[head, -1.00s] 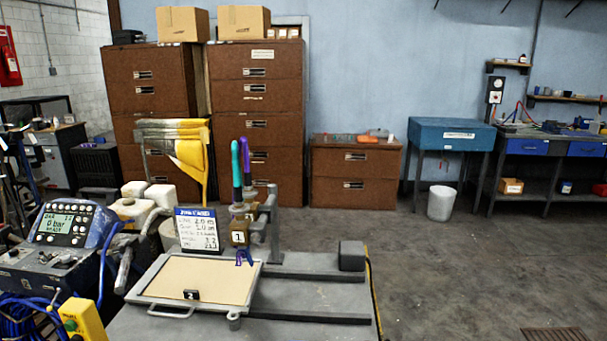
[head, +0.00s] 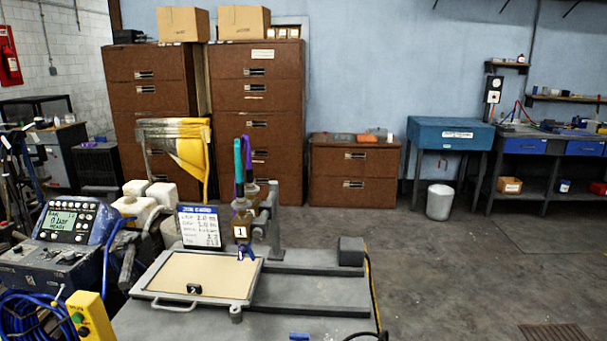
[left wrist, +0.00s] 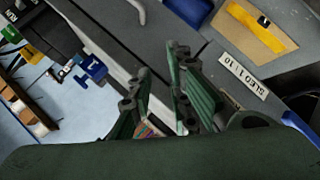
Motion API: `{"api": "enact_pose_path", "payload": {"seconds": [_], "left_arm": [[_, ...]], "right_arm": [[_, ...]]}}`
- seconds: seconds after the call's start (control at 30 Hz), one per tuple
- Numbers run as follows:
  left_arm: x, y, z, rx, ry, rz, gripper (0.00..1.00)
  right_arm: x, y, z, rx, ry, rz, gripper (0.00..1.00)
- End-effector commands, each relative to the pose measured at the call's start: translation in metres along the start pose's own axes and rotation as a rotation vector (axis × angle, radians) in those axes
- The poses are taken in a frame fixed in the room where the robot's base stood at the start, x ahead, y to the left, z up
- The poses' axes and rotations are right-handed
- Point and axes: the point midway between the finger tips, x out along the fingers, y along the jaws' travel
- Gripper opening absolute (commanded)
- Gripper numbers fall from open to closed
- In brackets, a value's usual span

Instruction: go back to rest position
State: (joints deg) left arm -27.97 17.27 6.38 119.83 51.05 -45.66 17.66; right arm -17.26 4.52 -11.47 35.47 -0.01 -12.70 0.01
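My left gripper (left wrist: 161,64) shows in the left wrist view. Its two dark green ribbed fingers stand apart, and I see nothing held between them. Beyond the fingers lie grey rails and a white label (left wrist: 243,77) reading "SLED 1:10", seen upside down. Neither gripper can be made out in the head view. My right gripper is in no view. In the head view a tan board (head: 205,275) lies in a grey frame on the grey bench, with a small black number tag (head: 194,289) at its front.
Two upright handles, teal (head: 237,165) and purple (head: 248,158), rise behind the board beside a white card (head: 199,227). A control box with a display (head: 67,221) and a yellow button box (head: 91,317) stand at left.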

Motion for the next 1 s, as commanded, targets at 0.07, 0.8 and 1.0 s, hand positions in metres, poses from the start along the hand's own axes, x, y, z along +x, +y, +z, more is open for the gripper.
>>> {"api": "enact_pose_path", "payload": {"seconds": [0.07, 0.8, 1.0], "left_arm": [[-0.004, 0.007, 0.038, 0.162, -0.102, -0.072, 0.17], [-0.075, -0.036, 0.112, 0.693, -0.463, -0.56, 0.17], [-0.043, -0.066, 0.128, 0.689, -0.481, -0.562, 0.17]], "right_arm": [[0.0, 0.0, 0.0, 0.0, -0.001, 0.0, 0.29], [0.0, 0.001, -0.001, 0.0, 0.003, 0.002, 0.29], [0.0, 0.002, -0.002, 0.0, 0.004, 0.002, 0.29]]}}
